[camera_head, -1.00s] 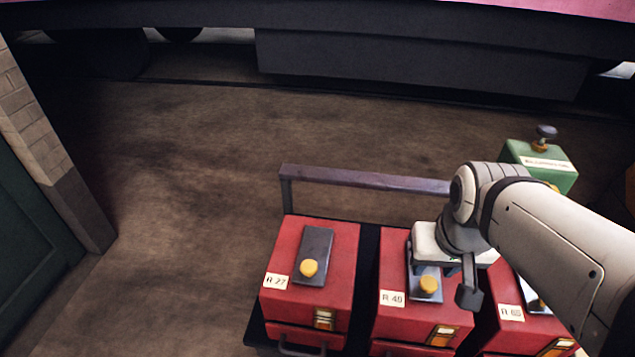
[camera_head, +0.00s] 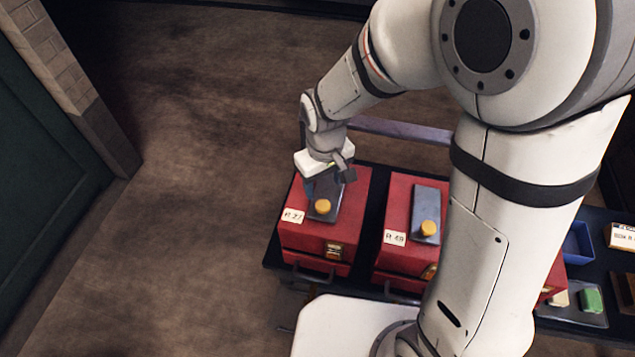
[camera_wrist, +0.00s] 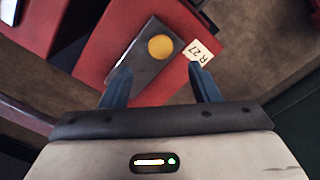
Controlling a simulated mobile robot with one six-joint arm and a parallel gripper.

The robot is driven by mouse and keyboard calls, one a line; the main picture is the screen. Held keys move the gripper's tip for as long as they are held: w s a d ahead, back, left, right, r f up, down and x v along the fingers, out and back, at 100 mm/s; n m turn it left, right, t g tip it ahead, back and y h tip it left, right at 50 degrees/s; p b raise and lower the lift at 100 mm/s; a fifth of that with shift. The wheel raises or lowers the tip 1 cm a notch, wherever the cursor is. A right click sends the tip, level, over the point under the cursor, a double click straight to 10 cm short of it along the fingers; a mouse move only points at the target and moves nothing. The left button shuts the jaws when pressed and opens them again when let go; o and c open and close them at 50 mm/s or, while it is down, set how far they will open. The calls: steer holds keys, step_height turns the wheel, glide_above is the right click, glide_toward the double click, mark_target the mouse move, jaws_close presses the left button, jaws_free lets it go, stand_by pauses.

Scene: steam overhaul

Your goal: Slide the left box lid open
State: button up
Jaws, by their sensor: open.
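The left red box (camera_head: 309,251), labelled A 27, stands on a dark cart. Its dark lid plate (camera_head: 347,196) with a round yellow knob (camera_head: 322,207) lies on top. In the wrist view the lid plate (camera_wrist: 136,67), the knob (camera_wrist: 160,47) and the label (camera_wrist: 199,52) lie ahead of the fingers. My gripper (camera_head: 326,181) is over the back part of this box, above the lid. In the wrist view my gripper (camera_wrist: 164,82) is open with nothing between its two blue fingers. The knob is beyond the fingertips, apart from them.
A purple rail (camera_head: 405,130) runs along the cart's back. A blue bin (camera_head: 577,243) and a small tray (camera_head: 575,313) are at the right. Floor is clear on the left.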

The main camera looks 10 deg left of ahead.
mark_target(323, 204)
step_height(323, 204, down, 8)
steer(key=shift+r+p, duration=0.15)
steer(key=shift+p, duration=0.25)
jaws_close()
stand_by(0.6)
